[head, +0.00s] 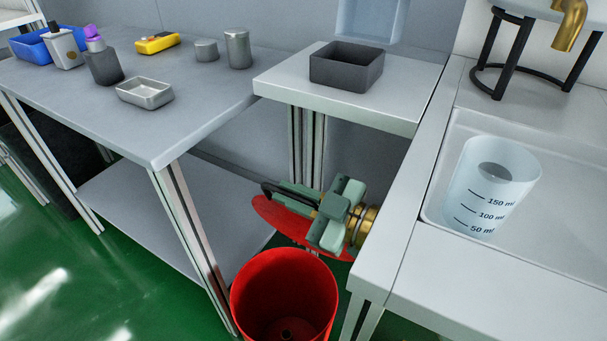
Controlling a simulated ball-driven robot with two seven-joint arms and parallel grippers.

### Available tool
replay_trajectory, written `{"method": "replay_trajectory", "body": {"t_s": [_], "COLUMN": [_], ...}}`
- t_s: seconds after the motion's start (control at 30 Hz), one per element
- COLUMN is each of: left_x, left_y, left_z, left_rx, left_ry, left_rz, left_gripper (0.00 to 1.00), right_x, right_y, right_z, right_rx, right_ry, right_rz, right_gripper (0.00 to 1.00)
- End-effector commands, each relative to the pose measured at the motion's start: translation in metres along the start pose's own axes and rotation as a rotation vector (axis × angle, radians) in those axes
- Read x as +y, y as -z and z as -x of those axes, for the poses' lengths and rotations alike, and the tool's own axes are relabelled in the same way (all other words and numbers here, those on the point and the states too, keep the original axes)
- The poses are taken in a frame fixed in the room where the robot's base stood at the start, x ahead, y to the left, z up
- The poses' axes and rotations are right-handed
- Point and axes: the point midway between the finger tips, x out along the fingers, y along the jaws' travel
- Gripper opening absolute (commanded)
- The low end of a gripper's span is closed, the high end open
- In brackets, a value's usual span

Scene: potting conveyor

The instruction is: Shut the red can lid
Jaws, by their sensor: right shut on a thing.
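The red can (284,290) stands on the green floor between the tables, and I look down into its open top. Its red lid (275,222) is a flat disc, tilted up behind the can's rim, and stands open. My right gripper (288,195), with green fingers and a gold wrist, reaches in from the right over the lid. It is shut on the lid, but its fingers hide the exact contact and part of the disc. My left gripper is not in view.
A grey table (190,125) with bottles, a metal tray (145,92) and tins stands at the left. A small table with a dark box (346,67) is behind. The counter at right holds a measuring beaker (490,190). The can sits in a narrow gap.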

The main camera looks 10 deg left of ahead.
Motion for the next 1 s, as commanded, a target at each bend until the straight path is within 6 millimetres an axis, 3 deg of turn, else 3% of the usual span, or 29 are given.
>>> {"method": "replay_trajectory", "body": {"t_s": [0.23,0.3,0.33,0.8,1.0], "left_x": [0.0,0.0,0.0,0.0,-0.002], "left_y": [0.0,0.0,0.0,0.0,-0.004], "left_z": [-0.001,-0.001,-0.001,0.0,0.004], "left_rx": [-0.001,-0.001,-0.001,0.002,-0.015], "left_ry": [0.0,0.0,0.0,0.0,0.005], "left_rz": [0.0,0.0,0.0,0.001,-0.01], "left_gripper": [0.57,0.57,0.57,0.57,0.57], "right_x": [-0.001,-0.001,-0.001,0.0,0.001], "right_y": [-0.006,-0.006,-0.006,-0.002,-0.001], "right_z": [0.001,0.001,0.001,0.002,0.029], "right_rx": [-0.011,-0.011,-0.011,-0.005,-0.008], "right_ry": [0.002,0.002,0.002,0.001,0.0], "right_rz": [-0.001,-0.001,-0.001,0.0,0.004], "right_gripper": [0.0,0.28,0.33,0.33,0.33]}}
